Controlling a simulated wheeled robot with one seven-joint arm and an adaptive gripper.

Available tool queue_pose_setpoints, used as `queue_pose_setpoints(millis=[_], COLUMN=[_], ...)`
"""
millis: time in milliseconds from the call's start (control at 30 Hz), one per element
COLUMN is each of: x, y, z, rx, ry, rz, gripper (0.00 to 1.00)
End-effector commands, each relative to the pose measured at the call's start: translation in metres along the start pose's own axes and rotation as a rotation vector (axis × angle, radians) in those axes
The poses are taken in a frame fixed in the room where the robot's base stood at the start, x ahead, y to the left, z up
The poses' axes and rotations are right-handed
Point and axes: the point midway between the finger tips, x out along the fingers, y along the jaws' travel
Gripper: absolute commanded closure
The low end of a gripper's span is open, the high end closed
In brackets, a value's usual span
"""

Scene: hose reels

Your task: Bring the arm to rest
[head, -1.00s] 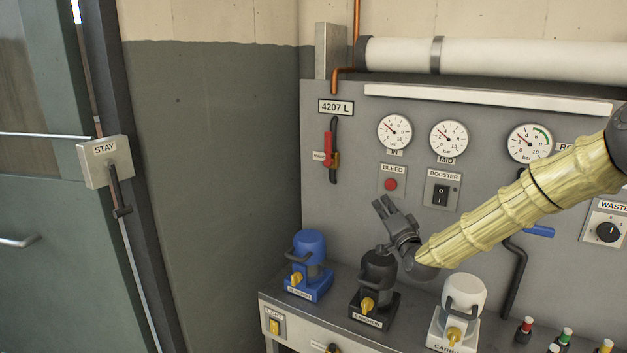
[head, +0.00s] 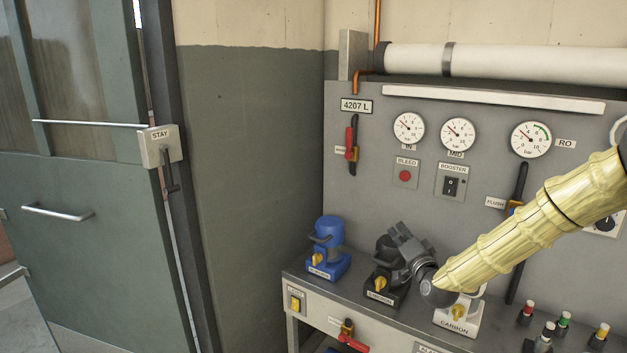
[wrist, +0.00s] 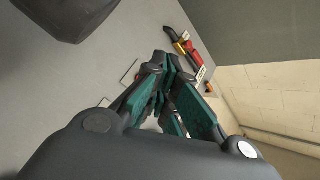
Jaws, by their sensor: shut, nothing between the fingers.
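My gripper (head: 394,233) hangs at the end of my yellow-sleeved arm (head: 530,223) in the head view. It is in front of the black filter housing (head: 381,289) and hides part of it. The wrist view shows the gripper's green-padded fingers (wrist: 167,75) drawn together with nothing held. I cannot tell from the head view whether the gripper touches the black housing.
A blue housing (head: 328,262) stands left of the black one, and a white housing (head: 455,322) labelled CARBON stands right. Behind is a grey panel with gauges (head: 458,134), switches and a red-handled valve (head: 350,143). A green door (head: 85,245) is at left.

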Motion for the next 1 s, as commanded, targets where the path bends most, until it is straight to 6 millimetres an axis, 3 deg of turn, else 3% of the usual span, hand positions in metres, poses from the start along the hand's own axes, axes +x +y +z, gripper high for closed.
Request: queue_pose_setpoints(millis=[267, 467, 767, 1000], x=[-0.032, -0.085, -0.200, -0.318], y=[0.045, 0.099, 0.174, 0.221], z=[0.065, 0.134, 0.230, 0.288], rx=[-0.054, -0.125, -0.247, -0.345], ry=[-0.116, -0.261, -0.526, -0.767], rz=[0.117, 0.254, 0.469, 0.632], gripper=[1.00, 1.00, 1.00, 1.00])
